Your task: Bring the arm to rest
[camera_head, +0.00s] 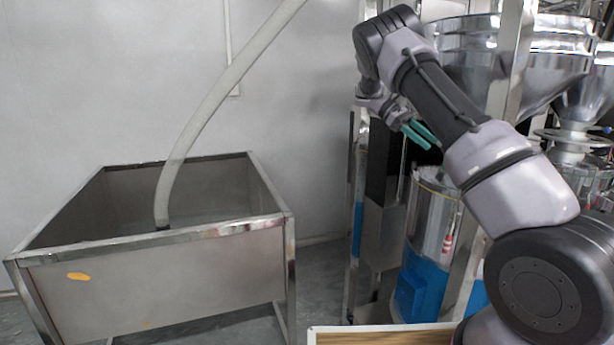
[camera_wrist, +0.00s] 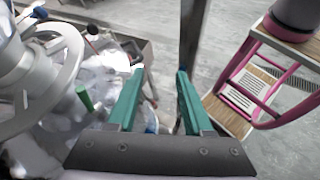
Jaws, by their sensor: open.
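My gripper (camera_head: 420,135) shows in the head view at the end of my raised, folded arm, in front of the metal grinder machine (camera_head: 438,225). Its two green fingers are apart, with nothing between them. In the wrist view my gripper (camera_wrist: 160,85) also shows open and empty, its fingers spread above the floor and a metal post. No object is held.
A steel bin (camera_head: 150,290) with a hose (camera_head: 205,120) hanging into it stands at the left. A shiny hopper (camera_head: 545,60) is behind my arm. The wrist view shows a pink step frame (camera_wrist: 270,85) at right and a handwheel (camera_wrist: 65,75) at left.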

